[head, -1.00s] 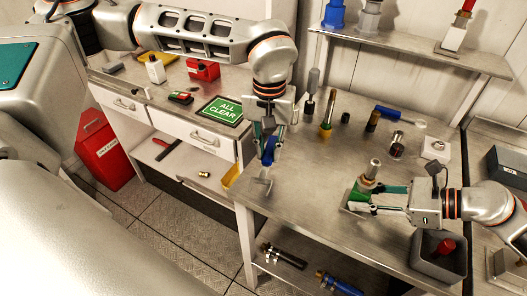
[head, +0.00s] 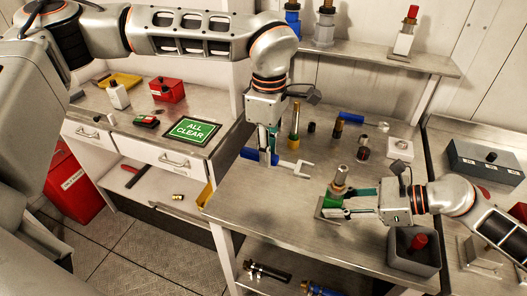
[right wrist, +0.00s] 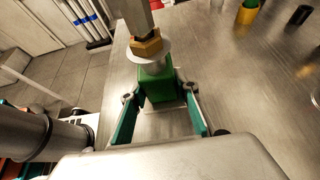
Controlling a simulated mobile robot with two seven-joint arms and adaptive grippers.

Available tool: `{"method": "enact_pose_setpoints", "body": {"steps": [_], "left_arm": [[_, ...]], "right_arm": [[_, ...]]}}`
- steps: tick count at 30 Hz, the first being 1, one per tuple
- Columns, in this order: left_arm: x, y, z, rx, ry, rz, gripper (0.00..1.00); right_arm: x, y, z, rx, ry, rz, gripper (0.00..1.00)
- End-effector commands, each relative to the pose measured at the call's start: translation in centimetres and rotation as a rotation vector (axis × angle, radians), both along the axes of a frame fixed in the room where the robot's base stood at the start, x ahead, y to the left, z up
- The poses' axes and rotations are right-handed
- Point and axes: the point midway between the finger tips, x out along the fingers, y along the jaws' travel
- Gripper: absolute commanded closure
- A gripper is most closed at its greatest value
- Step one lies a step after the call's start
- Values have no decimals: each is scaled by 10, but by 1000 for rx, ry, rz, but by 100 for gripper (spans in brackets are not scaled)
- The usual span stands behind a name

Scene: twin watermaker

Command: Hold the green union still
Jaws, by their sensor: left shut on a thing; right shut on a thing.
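The green union (head: 333,195) stands upright on a small grey plate (head: 326,214) on the right part of the metal bench. The right wrist view shows its green body (right wrist: 158,86) with a white collar and a brass hex nut (right wrist: 146,45) above. My right gripper (head: 346,201) comes from the right and is shut on the green body; its green-padded fingers (right wrist: 160,108) lie on either side. My left gripper (head: 267,156) is shut on a blue-handled wrench (head: 297,168), whose open grey jaw points right, apart from the union.
Several fittings and tools, including a blue-handled one (head: 352,117), stand or lie along the bench's back. A grey bin (head: 413,262) with a red-topped item is at front right. A white block (head: 400,150) sits behind my right gripper. Bare bench lies between the wrench and union.

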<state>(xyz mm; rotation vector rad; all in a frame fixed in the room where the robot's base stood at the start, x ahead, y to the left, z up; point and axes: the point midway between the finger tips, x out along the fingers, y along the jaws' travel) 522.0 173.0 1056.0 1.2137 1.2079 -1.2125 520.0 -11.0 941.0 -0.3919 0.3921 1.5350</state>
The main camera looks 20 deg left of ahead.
Motion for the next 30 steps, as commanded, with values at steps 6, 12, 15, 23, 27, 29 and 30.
{"method": "enact_pose_setpoints", "body": {"steps": [6, 12, 15, 23, 27, 29, 30], "left_arm": [[0, -11, -5, -1, -1, -3, 100], [0, -22, -11, -1, -1, -4, 100], [0, -28, -14, 0, 0, -3, 100], [0, -34, -17, 0, -1, -3, 100], [-1, -34, -18, 0, -1, -2, 100], [-1, -34, -18, 0, -1, -1, 100], [-1, -34, -18, 0, -1, -1, 100]], "right_arm": [[0, 0, 0, 0, 0, 0, 100], [0, 0, 0, 0, -1, 0, 100], [0, 0, 0, 0, -1, 0, 100], [0, 0, 0, 0, -1, 0, 100], [0, 0, 0, 0, -1, 0, 100], [0, 0, 0, 0, -1, 0, 100], [0, 0, 0, 0, -1, 0, 100]]}}
